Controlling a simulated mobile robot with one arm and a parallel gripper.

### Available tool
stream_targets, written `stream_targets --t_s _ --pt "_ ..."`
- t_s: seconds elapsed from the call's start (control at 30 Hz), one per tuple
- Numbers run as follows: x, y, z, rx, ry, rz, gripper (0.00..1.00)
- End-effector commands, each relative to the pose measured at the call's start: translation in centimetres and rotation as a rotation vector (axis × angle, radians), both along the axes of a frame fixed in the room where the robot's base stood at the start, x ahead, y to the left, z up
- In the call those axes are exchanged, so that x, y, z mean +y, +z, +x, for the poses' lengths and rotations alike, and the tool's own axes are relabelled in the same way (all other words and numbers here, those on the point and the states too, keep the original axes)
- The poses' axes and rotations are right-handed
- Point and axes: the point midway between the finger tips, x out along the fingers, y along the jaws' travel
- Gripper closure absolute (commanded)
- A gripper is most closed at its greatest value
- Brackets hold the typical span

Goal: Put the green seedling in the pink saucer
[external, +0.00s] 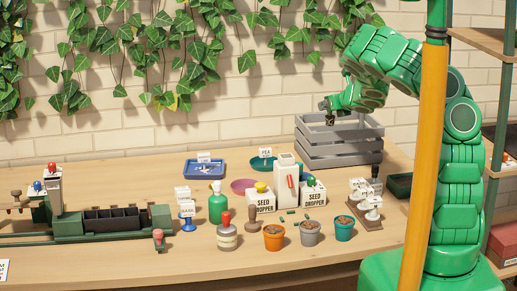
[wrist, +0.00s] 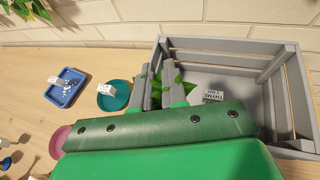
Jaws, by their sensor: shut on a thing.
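My gripper (external: 327,106) is above the left end of the grey crate. In the wrist view, my gripper (wrist: 168,92) is shut on the green seedling (wrist: 183,92), whose leaves show beside and between the fingers. Its lower part is hidden there; a small dark piece shows below the fingertips in the external view.
The grey slatted crate (external: 340,150) stands at the back and holds a lettered label (wrist: 213,97). A teal saucer (external: 258,170) and blue tray (external: 205,172) are left of it. Bottles, seed droppers (external: 262,200) and small pots (external: 274,240) stand in front of the pink saucer.

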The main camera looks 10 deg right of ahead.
Motion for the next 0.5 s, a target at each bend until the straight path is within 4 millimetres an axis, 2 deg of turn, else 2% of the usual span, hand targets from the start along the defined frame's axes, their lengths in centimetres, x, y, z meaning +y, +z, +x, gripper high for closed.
stream_targets --t_s 0.03,0.27,0.5 --pt "2.1 0.0 -0.1 0.000 0.053 0.002 1.00" --pt "11.6 0.2 -1.5 -0.005 0.304 0.003 1.00" --pt "20.7 0.4 -4.8 -0.007 0.569 0.006 1.00"
